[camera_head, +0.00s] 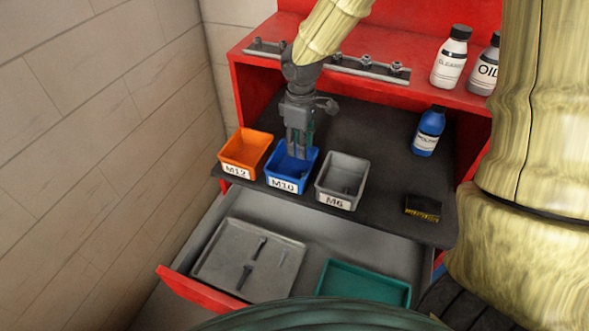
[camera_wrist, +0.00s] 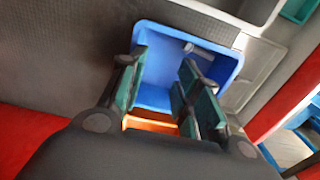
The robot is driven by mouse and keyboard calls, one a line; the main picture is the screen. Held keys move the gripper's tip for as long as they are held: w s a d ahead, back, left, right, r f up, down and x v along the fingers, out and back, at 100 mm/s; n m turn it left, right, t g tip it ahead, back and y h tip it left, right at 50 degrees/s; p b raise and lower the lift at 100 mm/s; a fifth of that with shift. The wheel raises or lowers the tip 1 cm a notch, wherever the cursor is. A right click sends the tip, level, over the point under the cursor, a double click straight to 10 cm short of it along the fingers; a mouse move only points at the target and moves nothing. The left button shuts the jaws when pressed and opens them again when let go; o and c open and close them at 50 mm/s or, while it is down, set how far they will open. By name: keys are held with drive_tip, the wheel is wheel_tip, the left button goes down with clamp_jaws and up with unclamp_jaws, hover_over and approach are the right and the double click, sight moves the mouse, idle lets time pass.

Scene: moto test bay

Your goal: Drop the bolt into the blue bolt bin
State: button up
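The blue bolt bin (camera_head: 290,178), labelled M10, stands between an orange bin and a grey bin on the dark worktop. My gripper (camera_head: 298,152) points down over it, with the fingertips at or just inside its opening. In the wrist view my gripper (camera_wrist: 162,92) is open, its two green-padded fingers apart, with the blue bin (camera_wrist: 160,38) below and between them. I see nothing held between the fingers. A small grey piece (camera_wrist: 189,47) shows inside the bin near one wall; it may be a bolt, but it is too blurred to be sure.
The orange M12 bin (camera_head: 246,149) and grey M6 bin (camera_head: 342,178) stand close on either side. A blue bottle (camera_head: 429,131) and a dark box (camera_head: 423,207) stand farther right. An open drawer below holds a grey tray (camera_head: 222,262) with dark bolts and a green tray (camera_head: 364,283).

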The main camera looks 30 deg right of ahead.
drive_tip(key=shift+w+r, duration=0.15)
drive_tip(key=shift+w, duration=0.1)
drive_tip(key=shift+w+r, duration=0.1)
drive_tip(key=shift+r, duration=0.25)
wheel_tip(320, 180, up, 11)
drive_tip(key=shift+s, duration=0.35)
drive_tip(key=shift+d+f, duration=0.1)
drive_tip(key=shift+d, duration=0.05)
